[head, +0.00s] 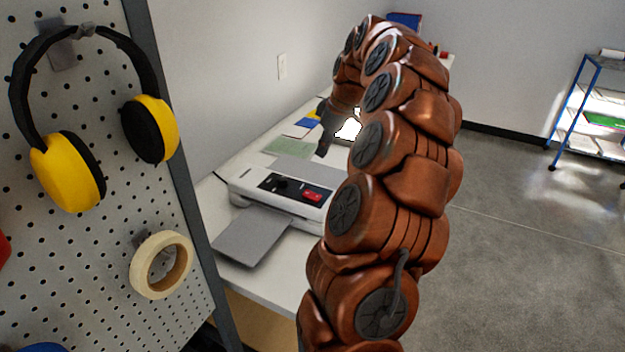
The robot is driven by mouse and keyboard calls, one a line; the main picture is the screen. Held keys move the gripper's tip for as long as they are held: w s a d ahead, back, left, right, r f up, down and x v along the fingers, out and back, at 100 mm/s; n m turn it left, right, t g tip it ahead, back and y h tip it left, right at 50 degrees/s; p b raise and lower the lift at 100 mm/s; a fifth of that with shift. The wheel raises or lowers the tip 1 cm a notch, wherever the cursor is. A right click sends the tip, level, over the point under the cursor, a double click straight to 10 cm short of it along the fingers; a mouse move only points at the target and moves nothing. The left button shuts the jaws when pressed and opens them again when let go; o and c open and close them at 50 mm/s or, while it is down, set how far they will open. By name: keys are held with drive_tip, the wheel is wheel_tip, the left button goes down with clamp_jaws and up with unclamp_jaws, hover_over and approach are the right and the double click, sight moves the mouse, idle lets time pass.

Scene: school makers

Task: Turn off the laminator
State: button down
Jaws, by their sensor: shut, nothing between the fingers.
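The laminator (240,185) is a white machine on the table, left of my arm. Its top has a black panel with a dark knob (281,187) and a red switch (312,196). I cannot tell the switch's position. A grey tray (252,237) sticks out of its front, and a grey sheet lies behind it. Part of its right side is hidden by my arm. My gripper (322,150) is dark, shut and empty, pointing down above the table beyond the laminator, apart from it. My arm partly hides the gripper.
A pegboard (95,240) with yellow earmuffs (67,175) and a tape roll (139,272) stands close at left. The table (275,287) runs along the wall, with coloured sheets (292,147) behind the laminator. A blue shelf (569,112) stands at far right. The floor (520,260) at right is clear.

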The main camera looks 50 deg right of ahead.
sight(307, 193)
drive_tip(key=shift+f, duration=0.1)
drive_tip(key=p+x, duration=0.1)
drive_tip(key=x, duration=0.3)
drive_tip(key=p+x, duration=0.1)
drive_tip(key=x, duration=0.4)
drive_tip(key=p+x, duration=0.2)
drive_tip(key=x, duration=0.2)
drive_tip(key=shift+s+f, duration=0.3)
drive_tip(key=shift+f, duration=0.15)
drive_tip(key=shift+d+f, duration=0.1)
drive_tip(key=shift+f, duration=0.05)
